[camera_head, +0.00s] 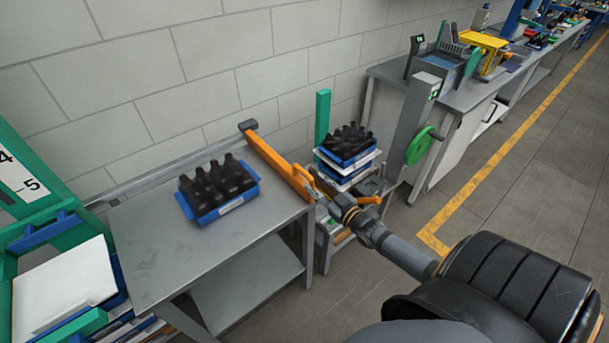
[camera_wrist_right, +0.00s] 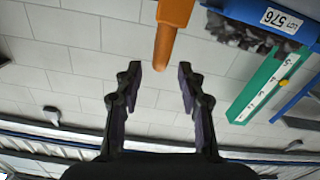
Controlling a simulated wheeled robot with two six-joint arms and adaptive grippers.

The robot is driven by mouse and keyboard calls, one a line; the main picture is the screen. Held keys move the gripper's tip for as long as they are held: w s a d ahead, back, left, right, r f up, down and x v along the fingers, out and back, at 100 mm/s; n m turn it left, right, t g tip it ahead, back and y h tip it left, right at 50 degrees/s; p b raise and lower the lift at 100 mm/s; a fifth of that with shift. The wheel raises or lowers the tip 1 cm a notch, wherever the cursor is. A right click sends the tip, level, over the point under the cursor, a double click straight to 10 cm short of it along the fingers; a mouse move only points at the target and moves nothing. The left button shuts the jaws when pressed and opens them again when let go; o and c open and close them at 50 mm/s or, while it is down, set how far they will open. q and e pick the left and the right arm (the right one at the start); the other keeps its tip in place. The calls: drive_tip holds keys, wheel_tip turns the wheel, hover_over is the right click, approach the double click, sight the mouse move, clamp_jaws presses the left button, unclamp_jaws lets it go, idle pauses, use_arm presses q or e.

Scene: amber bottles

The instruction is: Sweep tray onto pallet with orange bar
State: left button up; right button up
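A blue tray (camera_head: 222,211) full of dark amber bottles stands on the grey table (camera_head: 150,255), left of the orange bar (camera_head: 276,158). The bar lies along the table's right side. A second blue tray (camera_head: 348,161) of bottles sits on a stack beyond the bar; I cannot tell the pallet clearly there. My right gripper (camera_head: 326,196) is near the bar's front end. In the right wrist view, the gripper (camera_wrist_right: 160,69) is open and an orange rod end (camera_wrist_right: 165,45) shows between its fingers, with gaps on both sides. My left gripper is out of view.
A green post (camera_head: 322,115) stands by the stack, and a grey machine with a green wheel (camera_head: 419,146) is to its right. A green rack with a white board (camera_head: 65,285) stands left of the table. The floor (camera_head: 520,190) at right is clear.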

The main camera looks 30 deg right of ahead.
sight(309, 177)
drive_tip(key=w, duration=0.2)
drive_tip(key=w+b, duration=0.1)
drive_tip(key=w, duration=0.2)
drive_tip(key=shift+w+a+f+b, duration=0.15)
drive_tip(key=shift+w+f+b, duration=0.05)
drive_tip(key=shift+w+b, duration=0.1)
drive_tip(key=shift+w, duration=0.65)
drive_tip(key=shift+r, duration=0.1)
drive_tip(key=shift+c, duration=0.2)
clamp_jaws()
